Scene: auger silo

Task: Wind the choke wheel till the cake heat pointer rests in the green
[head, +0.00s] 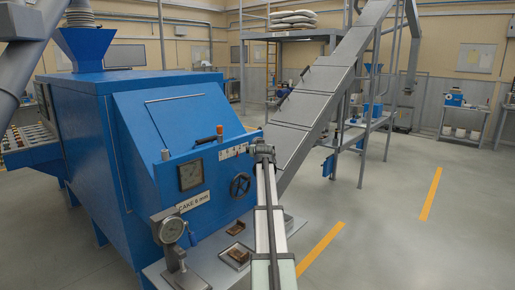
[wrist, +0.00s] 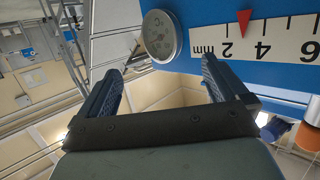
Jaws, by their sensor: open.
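The choke wheel (head: 241,186), a dark spoked handwheel, is on the lower right of the blue machine's front. A dark square dial (head: 190,175) is to its left, above a "CAKE 6 mm" plate (head: 193,201). I cannot tell which dial is the cake heat one, nor make out its pointer or a green zone. My gripper (head: 262,150) is above and right of the wheel, apart from it. In the wrist view my gripper (wrist: 162,72) is open with nothing between its fingers. A small round gauge (wrist: 160,35) shows beyond them; its reading is unclear. The wheel is not in the wrist view.
A white mm scale (wrist: 285,42) with a red marker (wrist: 244,22) between 2 and 4 is close by. An orange-topped lever (head: 220,133) stands above the panel. A round gauge on a stand (head: 172,231) is in front. A grey inclined chute (head: 310,95) rises behind.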

